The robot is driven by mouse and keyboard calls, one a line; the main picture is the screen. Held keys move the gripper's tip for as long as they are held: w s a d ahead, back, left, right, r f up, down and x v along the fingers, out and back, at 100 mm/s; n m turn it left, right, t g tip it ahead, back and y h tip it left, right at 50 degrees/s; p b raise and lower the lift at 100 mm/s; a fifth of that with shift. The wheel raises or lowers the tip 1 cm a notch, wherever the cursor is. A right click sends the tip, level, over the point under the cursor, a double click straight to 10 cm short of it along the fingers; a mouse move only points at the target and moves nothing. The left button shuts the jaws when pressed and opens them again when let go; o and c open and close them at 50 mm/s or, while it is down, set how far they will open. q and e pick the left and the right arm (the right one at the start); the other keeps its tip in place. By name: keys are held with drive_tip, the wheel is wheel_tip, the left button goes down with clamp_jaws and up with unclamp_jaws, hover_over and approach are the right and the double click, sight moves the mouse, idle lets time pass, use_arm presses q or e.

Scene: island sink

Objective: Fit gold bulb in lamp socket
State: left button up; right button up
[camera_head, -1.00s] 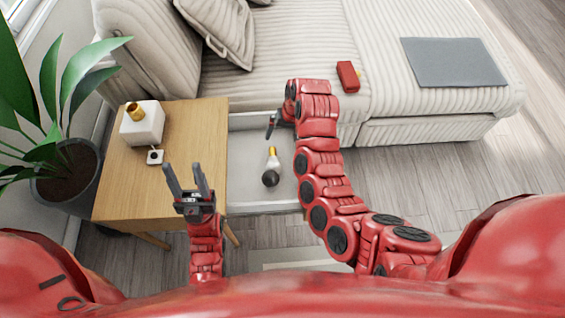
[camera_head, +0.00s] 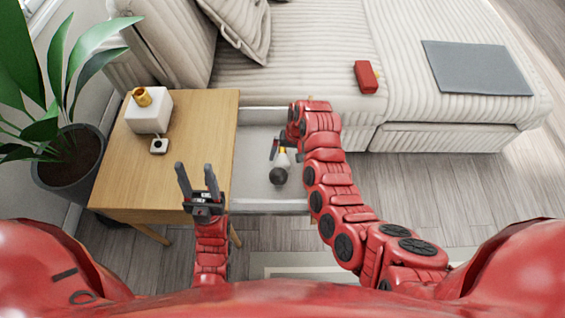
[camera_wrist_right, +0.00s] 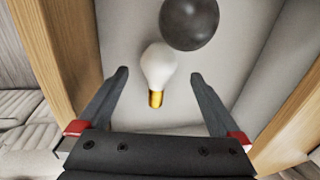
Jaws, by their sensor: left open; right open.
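The gold-based bulb (camera_wrist_right: 159,66), with a white globe, lies in the open drawer (camera_head: 250,190); it also shows in the head view (camera_head: 283,159). My right gripper (camera_wrist_right: 159,75) is open around it, with a finger on each side and gaps between; its gold base points toward the palm. In the head view my right arm partly hides this gripper. The lamp is a white cube (camera_head: 149,114) with a gold socket (camera_head: 142,96) on top, standing on the wooden table (camera_head: 190,125). My left gripper (camera_head: 194,168) is open and empty near the table's front right corner.
A dark round bulb (camera_wrist_right: 190,20) lies just beyond the white globe in the drawer. A small white switch box (camera_head: 159,146) sits before the lamp. A potted plant (camera_head: 70,165) stands left of the table; a sofa (camera_head: 300,75) holds a red object (camera_head: 366,77).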

sight(284, 164)
drive_tip(key=x, duration=0.5)
drive_tip(key=shift+s+d, duration=0.1)
drive_tip(key=shift+s, duration=0.3)
drive_tip(key=shift+r, duration=0.1)
drive_tip(key=c, duration=1.3)
